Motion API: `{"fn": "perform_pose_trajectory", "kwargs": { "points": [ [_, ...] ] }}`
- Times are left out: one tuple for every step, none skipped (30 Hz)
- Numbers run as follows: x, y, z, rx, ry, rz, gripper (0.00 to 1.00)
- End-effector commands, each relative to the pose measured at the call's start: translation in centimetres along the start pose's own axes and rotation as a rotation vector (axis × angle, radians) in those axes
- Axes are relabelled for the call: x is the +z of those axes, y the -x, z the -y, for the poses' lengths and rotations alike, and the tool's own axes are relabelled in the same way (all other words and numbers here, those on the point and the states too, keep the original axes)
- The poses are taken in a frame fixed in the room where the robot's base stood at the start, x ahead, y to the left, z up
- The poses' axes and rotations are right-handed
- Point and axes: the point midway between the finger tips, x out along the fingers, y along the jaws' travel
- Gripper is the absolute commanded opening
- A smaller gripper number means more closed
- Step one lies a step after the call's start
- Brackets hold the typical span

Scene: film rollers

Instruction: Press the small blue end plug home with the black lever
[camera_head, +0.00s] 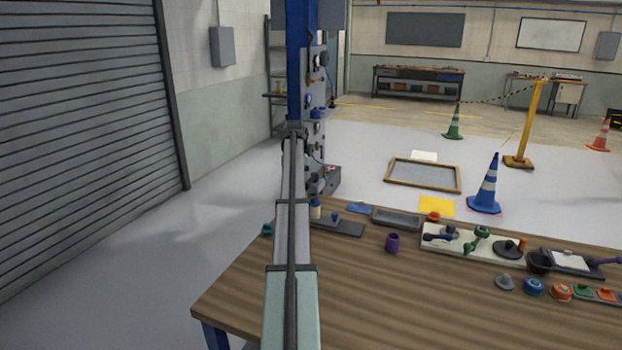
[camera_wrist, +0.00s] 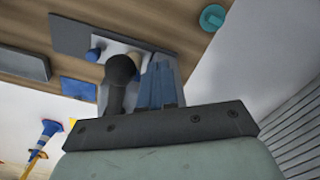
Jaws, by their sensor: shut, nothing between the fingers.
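In the wrist view my gripper (camera_wrist: 162,66) shows as shut, blue ribbed fingers with nothing between them. The black lever (camera_wrist: 120,70), with a round knob, stands just left of the fingers in that picture; I cannot tell whether they touch. Beyond it is the small blue end plug (camera_wrist: 93,54), on or over a grey plate (camera_wrist: 70,35). A cream cylinder (camera_wrist: 133,57) is partly hidden behind the knob. In the head view the plug (camera_head: 335,215) is beside the cream cylinder (camera_head: 316,210), on the dark plate (camera_head: 345,229). My arm hides the lever there, and my gripper is not clearly visible.
A teal round part (camera_head: 267,229) lies near the table's left edge. A blue mat (camera_head: 358,208), grey tray (camera_head: 396,218) and purple cup (camera_head: 392,242) lie right of the plate. A white board (camera_head: 460,252) with several parts is farther right. The front wooden tabletop (camera_head: 400,305) is clear.

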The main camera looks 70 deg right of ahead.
Motion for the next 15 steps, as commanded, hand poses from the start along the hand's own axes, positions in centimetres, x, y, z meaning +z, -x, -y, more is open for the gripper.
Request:
{"fn": "perform_pose_trajectory", "kwargs": {
  "points": [
    [0.1, 0.0, -0.1, 0.0, 0.0, 0.0, 0.0],
    [0.1, 0.0, -0.1, 0.0, 0.0, 0.0, 0.0],
    [0.2, 0.0, -0.2, 0.0, 0.0, 0.0, 0.0],
    [0.2, 0.0, -0.3, 0.0, 0.0, 0.0, 0.0],
    [0.3, 0.0, -0.3, 0.0, 0.0, 0.0, 0.0],
    [0.4, 0.0, -0.5, 0.0, -0.001, 0.0, 0.0],
    [0.5, 0.0, -0.6, 0.0, -0.001, 0.0, 0.0],
    [0.5, 0.0, -0.7, 0.0, -0.001, 0.0, 0.0],
    [0.7, 0.0, -0.8, 0.0, -0.001, 0.0, 0.0],
    [0.7, 0.0, -0.9, 0.0, -0.001, 0.0, 0.0],
    [0.8, 0.0, -1.0, 0.0, -0.001, 0.0, 0.0],
    [0.9, 0.0, -1.1, 0.0, -0.001, 0.0, 0.0],
    [1.0, 0.0, -1.2, 0.0, -0.001, 0.0, 0.0],
    [1.1, 0.0, -1.3, 0.0, -0.001, 0.0, 0.0],
    [1.1, 0.0, -1.4, 0.0, -0.001, 0.0, 0.0]
  ]
}}
